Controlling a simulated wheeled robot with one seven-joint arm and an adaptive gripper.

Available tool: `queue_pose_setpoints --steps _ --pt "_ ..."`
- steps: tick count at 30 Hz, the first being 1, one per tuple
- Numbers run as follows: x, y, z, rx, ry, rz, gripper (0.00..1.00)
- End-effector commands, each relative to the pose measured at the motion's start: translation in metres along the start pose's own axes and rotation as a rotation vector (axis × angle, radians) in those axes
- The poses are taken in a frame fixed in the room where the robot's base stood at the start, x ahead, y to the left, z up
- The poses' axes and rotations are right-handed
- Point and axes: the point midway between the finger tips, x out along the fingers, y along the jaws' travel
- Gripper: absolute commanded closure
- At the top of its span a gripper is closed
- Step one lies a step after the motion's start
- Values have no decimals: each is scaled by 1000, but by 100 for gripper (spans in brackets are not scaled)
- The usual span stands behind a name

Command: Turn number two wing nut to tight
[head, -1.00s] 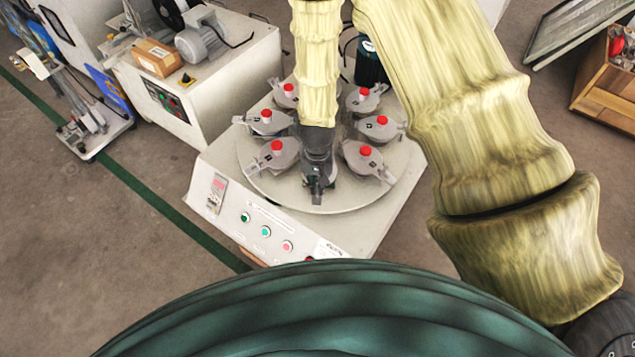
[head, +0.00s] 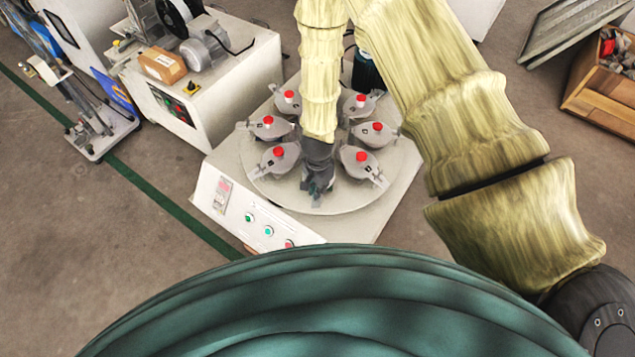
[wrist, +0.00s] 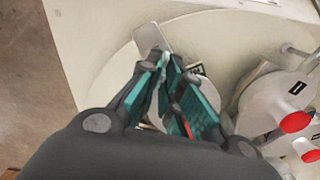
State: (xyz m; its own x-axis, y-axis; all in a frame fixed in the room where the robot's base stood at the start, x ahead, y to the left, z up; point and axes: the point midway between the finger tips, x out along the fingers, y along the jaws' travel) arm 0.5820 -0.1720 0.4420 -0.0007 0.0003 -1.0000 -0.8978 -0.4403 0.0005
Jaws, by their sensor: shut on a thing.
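My gripper (head: 318,190) points down at the near side of the round plate (head: 285,195) that carries several grey lidded pots. In the wrist view my gripper (wrist: 164,68) has its teal-padded fingers drawn together at the tips, shut on a small grey piece that I take to be the number two wing nut (wrist: 163,65). The fingers hide most of it, so its angle cannot be told. A flat grey bar (wrist: 152,39) reaches out past the fingertips. The pot under my gripper is mostly covered; no number on it is readable.
Neighbouring pots with red knobs stand close on both sides, the left one (head: 279,159) and the right one (head: 357,160). The machine's front panel (head: 262,228) has several buttons. A white cabinet (head: 215,85) with a motor stands at the back left.

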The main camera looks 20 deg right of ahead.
Motion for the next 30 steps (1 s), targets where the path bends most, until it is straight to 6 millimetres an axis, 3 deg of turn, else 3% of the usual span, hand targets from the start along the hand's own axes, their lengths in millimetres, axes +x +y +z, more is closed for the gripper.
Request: queue_pose_setpoints --steps 18,30 --pt "-3 3 2 571 -2 0 100" --pt "-1 4 3 800 -3 0 100"
